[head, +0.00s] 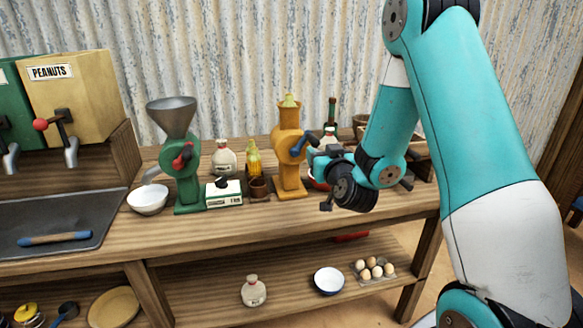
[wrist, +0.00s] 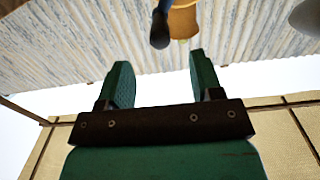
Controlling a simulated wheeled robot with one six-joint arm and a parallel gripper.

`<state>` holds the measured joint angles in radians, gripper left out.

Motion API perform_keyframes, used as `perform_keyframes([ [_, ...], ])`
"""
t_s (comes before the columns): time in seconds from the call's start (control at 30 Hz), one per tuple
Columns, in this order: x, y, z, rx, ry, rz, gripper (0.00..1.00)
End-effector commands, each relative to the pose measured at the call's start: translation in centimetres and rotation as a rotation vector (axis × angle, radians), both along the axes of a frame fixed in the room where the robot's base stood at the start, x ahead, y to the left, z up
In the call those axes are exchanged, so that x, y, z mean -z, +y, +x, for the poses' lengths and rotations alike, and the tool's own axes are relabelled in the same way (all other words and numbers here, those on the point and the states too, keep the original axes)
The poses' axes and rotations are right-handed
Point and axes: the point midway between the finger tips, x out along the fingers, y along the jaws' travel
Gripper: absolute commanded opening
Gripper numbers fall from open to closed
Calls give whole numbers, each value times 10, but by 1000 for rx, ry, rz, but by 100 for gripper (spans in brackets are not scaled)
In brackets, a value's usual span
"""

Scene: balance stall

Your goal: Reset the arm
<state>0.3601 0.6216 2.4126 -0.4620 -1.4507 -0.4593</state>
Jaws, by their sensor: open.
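My gripper (wrist: 157,75) shows in the wrist view with its two green fingers spread apart and nothing between them. In the head view, my teal and white arm reaches in from the right. Its dark wrist end (head: 350,187) hangs in front of the right part of the wooden counter (head: 345,218), close to the yellow mill (head: 290,150) with a blue crank. The fingertips are hard to make out in the head view. In the wrist view, part of a yellow thing (wrist: 183,22) and a dark rounded knob (wrist: 160,30) show beyond the fingers.
On the counter stand a green grinder (head: 183,170), a white bowl (head: 148,199), a small scale (head: 223,194) and a white bottle (head: 223,157). A grey tray (head: 85,215) lies at left. The lower shelf holds a bowl (head: 328,281), eggs (head: 374,269) and another bottle (head: 253,291).

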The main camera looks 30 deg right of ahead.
Motion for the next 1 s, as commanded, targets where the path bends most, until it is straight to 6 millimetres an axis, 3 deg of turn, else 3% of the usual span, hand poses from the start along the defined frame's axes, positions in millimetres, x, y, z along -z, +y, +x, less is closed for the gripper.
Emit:
perform_keyframes([
  [0.37,-1,0,1,-2,1,1,60],
  [0.47,-4,11,3,-37,19,16,60],
  [0.57,-12,44,8,-143,83,59,60],
  [0.67,-22,97,4,-308,203,121,60],
  [0.77,-31,155,-15,-486,364,173,60],
  [0.9,-41,224,-68,-701,618,205,60],
  [1.0,-47,258,-119,-825,816,197,60],
])
